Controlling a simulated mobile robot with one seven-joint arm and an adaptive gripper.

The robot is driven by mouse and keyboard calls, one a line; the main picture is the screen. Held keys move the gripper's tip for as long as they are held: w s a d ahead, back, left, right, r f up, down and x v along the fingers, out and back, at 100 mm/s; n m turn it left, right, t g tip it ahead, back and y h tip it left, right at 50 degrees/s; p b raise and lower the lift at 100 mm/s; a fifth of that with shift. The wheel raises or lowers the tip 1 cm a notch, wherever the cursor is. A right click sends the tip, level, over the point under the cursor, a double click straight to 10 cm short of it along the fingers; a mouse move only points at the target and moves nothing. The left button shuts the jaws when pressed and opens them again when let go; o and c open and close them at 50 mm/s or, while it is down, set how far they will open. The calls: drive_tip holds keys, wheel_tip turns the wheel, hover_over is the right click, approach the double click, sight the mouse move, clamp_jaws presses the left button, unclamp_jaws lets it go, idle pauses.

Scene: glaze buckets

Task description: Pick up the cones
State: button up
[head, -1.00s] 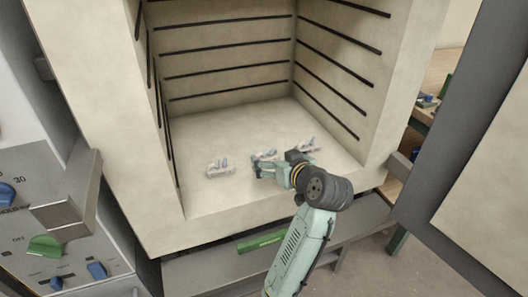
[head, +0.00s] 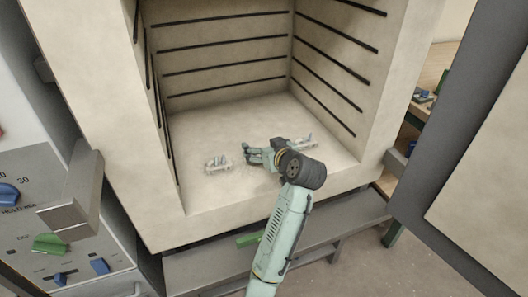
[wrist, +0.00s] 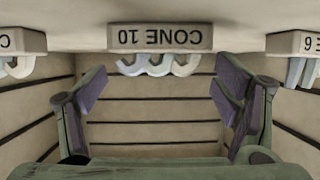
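Three small sets of cones on labelled blocks bear on the task, all on the kiln floor. In the head view one set (head: 218,163) stands at the left and another (head: 306,143) at the right, partly behind my wrist. The middle set is hidden there by my gripper (head: 252,154). In the wrist view, which is upside down, the middle block reads CONE 10 (wrist: 160,38) and bears white cones (wrist: 158,64) bent over in curves. My gripper (wrist: 160,95) is open there, its fingers apart to either side of this block's line, with nothing between them.
Neighbouring blocks (wrist: 20,41) and (wrist: 292,43) show partly at the wrist view's edges. Kiln walls (head: 225,60) with dark grooves enclose the floor on three sides. The open door (head: 480,130) stands at the right. A control panel (head: 50,215) stands at the left.

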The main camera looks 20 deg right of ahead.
drive_tip(key=c, duration=1.2)
drive_tip(key=shift+o, duration=0.2)
drive_tip(key=shift+r, duration=0.1)
